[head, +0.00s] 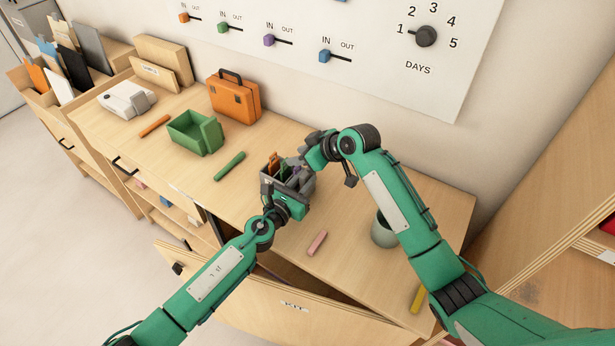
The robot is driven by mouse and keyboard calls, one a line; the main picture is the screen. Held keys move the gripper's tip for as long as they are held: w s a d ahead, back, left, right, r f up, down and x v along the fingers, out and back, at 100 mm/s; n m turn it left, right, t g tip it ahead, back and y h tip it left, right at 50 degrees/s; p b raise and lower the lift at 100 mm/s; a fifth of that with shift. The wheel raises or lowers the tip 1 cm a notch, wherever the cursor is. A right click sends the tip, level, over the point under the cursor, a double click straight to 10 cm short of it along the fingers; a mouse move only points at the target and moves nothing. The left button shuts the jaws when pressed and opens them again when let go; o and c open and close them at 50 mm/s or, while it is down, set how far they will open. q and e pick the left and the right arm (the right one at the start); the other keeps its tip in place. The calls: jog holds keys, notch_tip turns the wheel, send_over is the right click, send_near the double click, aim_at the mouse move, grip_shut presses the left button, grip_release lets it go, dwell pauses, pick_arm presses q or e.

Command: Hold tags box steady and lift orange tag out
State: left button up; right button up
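The tags box (304,187) is a small grey box standing on the wooden counter, near the middle of the head view. Coloured tags stick up from it, among them an orange tag (273,161) at its far left side and a purple one. My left gripper (274,190) is at the near left side of the box and seems to touch its wall. My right gripper (301,163) is at the far right edge of the box, close above the tags and to the right of the orange tag. The arms hide part of the box, and both sets of fingertips are too small to read.
A green open box (188,135), a green stick (229,166) and an orange case (234,97) are to the left. A pink stick (317,243) lies in front, a grey-green cup (383,232) stands right.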

pick_arm(q)
jog(key=shift+x, duration=0.95)
jog(key=shift+f, duration=0.1)
grip_shut()
jog(key=shift+o, duration=1)
grip_release()
grip_shut()
